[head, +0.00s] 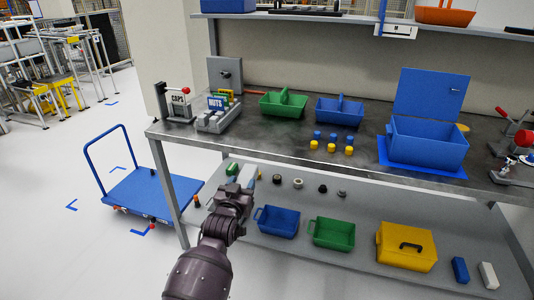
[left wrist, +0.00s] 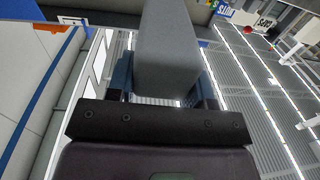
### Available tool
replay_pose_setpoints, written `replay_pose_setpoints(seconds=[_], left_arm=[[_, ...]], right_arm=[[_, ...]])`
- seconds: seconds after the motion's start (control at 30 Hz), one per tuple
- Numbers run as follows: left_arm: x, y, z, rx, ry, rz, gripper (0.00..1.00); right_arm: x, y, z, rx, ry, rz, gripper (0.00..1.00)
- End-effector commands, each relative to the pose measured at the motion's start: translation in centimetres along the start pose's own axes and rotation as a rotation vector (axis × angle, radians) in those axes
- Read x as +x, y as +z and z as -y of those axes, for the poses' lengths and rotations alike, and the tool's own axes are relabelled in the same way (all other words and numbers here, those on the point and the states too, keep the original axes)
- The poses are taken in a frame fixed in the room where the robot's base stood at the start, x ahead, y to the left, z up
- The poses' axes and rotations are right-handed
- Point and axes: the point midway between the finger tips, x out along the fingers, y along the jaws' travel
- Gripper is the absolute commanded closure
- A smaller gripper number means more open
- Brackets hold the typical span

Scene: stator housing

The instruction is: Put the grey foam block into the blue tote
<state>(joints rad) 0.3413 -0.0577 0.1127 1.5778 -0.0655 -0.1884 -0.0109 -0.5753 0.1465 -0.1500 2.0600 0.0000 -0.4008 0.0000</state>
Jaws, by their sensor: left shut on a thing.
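My left gripper (head: 243,182) is shut on the grey foam block (head: 249,172). It holds the block in front of the table, at the height of the lower shelf in the picture. In the left wrist view the block (left wrist: 168,50) sits upright between the two fingers of the gripper (left wrist: 165,90) and extends beyond them. Several blue containers show: an open-lidded blue box (head: 428,142) on the table at right, a blue carrier (head: 340,109) on the table, and a blue tote (head: 277,222) on the lower shelf. I cannot tell which one the task names. My right gripper is out of view.
On the table are a green carrier (head: 283,104), a nuts rack (head: 218,118) and several small blue and yellow pieces. The lower shelf (head: 320,252) holds a green tote (head: 332,232), a yellow case (head: 405,247) and small parts. A blue cart (head: 153,192) stands at left.

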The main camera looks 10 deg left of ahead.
Motion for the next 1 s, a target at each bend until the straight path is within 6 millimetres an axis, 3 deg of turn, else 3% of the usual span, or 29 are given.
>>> replay_pose_setpoints(seconds=[0.17,0.37,0.5,0.7,1.0], left_arm=[[-0.1,-1.1,0.0,0.0,0.0,-0.005,0.75],[-1.5,-5.7,-1.0,-0.001,0.017,-0.006,0.75],[-4.8,-8.0,-1.6,-0.002,0.028,-0.003,0.75],[-10.9,-9.6,-2.1,-0.002,0.038,0.001,0.75],[-18.2,-8.8,-1.9,0.0,0.031,0.005,0.75]], right_arm=[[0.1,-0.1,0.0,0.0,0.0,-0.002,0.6],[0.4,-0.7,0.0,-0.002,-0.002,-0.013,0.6],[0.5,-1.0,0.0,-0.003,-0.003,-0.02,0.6],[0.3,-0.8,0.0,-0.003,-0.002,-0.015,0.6],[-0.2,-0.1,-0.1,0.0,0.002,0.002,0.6]])
